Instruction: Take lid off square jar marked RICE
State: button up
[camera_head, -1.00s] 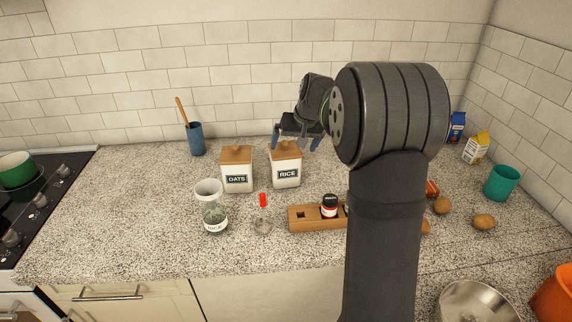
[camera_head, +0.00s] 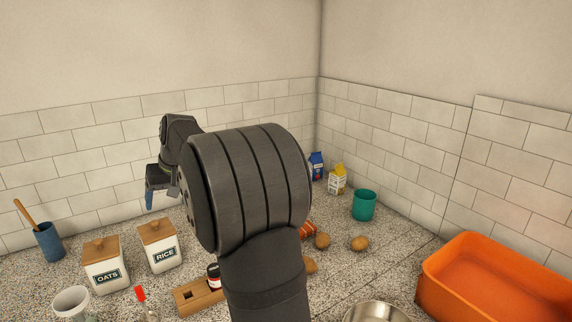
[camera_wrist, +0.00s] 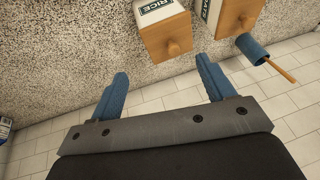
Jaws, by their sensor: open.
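The square white jar marked RICE (camera_head: 164,256) stands on the counter with its wooden lid (camera_head: 157,232) on. The lid has a small knob. In the wrist view the lid (camera_wrist: 167,37) is at the top, beyond my fingertips. My gripper (camera_head: 158,198) is open and empty, above and behind the jar in the head view; its right finger is largely hidden by my arm. In the wrist view both blue fingers of my gripper (camera_wrist: 162,70) are spread apart, with only counter and wall tile between them. Nothing touches the lid.
A similar OATS jar (camera_head: 105,275) stands close on the left of the RICE jar. A blue cup with a wooden utensil (camera_head: 49,242) is farther left. A wooden holder (camera_head: 195,298) and red-tipped bottle (camera_head: 142,297) are in front. The tiled wall is close behind.

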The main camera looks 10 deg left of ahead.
jog(key=c, duration=0.5)
jog(key=shift+c, duration=0.2)
notch_tip(320, 180, up, 7)
jog(key=w+a+n+g, duration=0.1)
jog(key=w+n, duration=0.1)
jog(key=n, duration=0.8)
send_over(155, 221)
jog(key=d, duration=0.2)
jog(key=shift+g, duration=0.3)
notch_tip(155, 221, down, 11)
jog(key=shift+w+a+r, duration=0.1)
jog(key=shift+a+r, duration=0.05)
jog(key=x, duration=0.4)
jog(key=shift+d+f, duration=0.25)
jog(key=shift+d, duration=0.05)
jog(key=shift+a+f, duration=0.2)
jog(key=shift+f, duration=0.25)
